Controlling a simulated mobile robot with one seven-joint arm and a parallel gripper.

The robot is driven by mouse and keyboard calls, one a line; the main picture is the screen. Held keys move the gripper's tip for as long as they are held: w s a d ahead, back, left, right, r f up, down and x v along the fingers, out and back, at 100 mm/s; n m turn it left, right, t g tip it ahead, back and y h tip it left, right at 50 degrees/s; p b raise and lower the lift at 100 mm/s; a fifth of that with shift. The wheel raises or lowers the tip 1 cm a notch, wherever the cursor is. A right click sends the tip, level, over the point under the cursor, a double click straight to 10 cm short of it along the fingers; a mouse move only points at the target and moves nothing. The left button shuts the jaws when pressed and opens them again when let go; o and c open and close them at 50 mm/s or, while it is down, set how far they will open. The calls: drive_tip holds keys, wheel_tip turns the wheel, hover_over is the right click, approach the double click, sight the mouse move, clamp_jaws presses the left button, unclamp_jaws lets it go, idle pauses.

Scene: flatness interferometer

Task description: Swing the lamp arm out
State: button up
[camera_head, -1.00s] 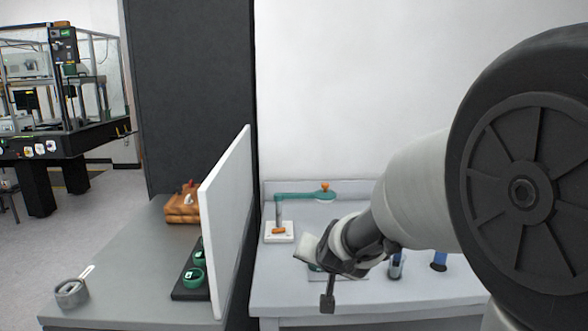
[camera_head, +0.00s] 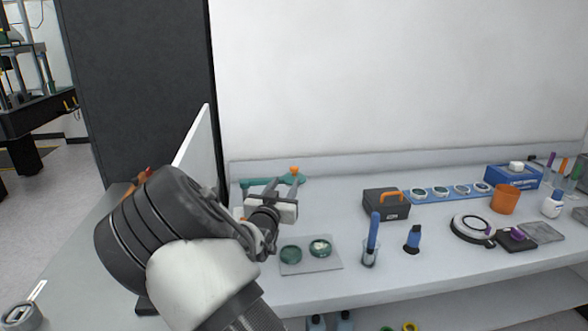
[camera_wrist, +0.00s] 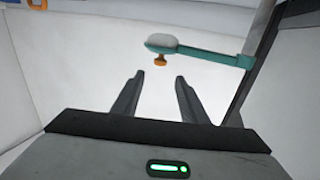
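The lamp arm (camera_head: 259,183) is a teal bar at the back left of the grey bench. An orange knob (camera_head: 294,169) stands on its head at the right end. In the wrist view the teal arm (camera_wrist: 215,53) runs in from the right, with the pale round lamp head (camera_wrist: 162,41) and orange knob (camera_wrist: 160,62) at its left end. My gripper (camera_wrist: 158,79) is open and empty, its fingers pointing toward the knob, which appears just beyond and between the tips. In the head view my gripper (camera_head: 262,184) hides part of the lamp arm and its post.
A mat (camera_head: 312,267) with green-rimmed discs lies in front of my gripper. A blue-handled tool in a glass (camera_head: 370,240), a dark box (camera_head: 386,204), and an orange cup (camera_head: 505,199) stand farther right. A white upright panel (camera_head: 196,150) borders the left.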

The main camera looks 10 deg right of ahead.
sight(293, 170)
drive_tip(key=x, duration=1.2)
drive_tip(key=shift+c, duration=0.2)
clamp_jaws()
